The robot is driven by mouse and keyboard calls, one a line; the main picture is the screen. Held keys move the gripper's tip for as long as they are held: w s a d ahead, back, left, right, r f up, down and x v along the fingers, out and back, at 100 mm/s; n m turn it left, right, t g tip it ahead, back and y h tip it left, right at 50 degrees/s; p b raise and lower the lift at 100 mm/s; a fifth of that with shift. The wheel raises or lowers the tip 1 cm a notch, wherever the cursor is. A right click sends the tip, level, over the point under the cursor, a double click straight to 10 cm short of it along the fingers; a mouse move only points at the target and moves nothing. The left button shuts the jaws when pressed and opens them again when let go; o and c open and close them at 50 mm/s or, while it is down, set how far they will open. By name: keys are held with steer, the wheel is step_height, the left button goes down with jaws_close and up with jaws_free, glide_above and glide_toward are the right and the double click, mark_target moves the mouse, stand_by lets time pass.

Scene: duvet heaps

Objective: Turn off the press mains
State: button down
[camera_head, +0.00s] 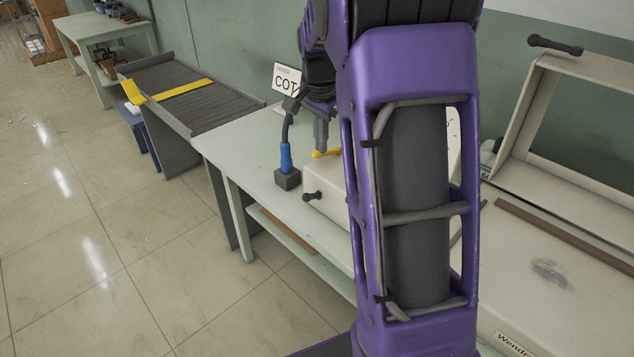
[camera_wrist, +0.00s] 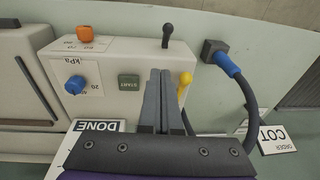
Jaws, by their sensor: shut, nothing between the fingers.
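A pale control box (camera_wrist: 125,55) stands on the bench and carries an orange knob (camera_wrist: 85,34), a blue knob (camera_wrist: 76,84), a green START button (camera_wrist: 129,82), a black-knobbed lever (camera_wrist: 167,36) and a yellow lever (camera_wrist: 184,84). The yellow lever also shows in the head view (camera_head: 327,153). A blue plug (camera_wrist: 229,65) with a dark cable sits at a grey block (camera_wrist: 213,48) beside the box. None of these is visibly labelled mains. My gripper (camera_wrist: 160,72) is shut and empty, its fingertips just beside the yellow lever; I cannot tell whether they touch. My arm hides much of the box in the head view.
The pale press (camera_head: 570,260) with its raised frame stands at the right. An ORDER card (camera_head: 287,78) and a DONE card (camera_wrist: 98,126) are near the box. A roller conveyor (camera_head: 190,95) adjoins the bench at the left. The floor in front is clear.

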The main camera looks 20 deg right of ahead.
stand_by(0.3)
steer(key=b, duration=0.1)
glide_above(313, 194)
steer(key=d, duration=0.2)
step_height(313, 194, down, 10)
steer(key=shift+s+a+f, duration=0.15)
steer(key=shift+a+f, duration=0.3)
steer(key=shift+f, duration=0.15)
steer(key=shift+s+a+f, duration=0.15)
steer(key=shift+a+f, duration=0.25)
steer(key=shift+f, duration=0.15)
steer(key=shift+a+f, duration=0.25)
steer(key=shift+f, duration=0.3)
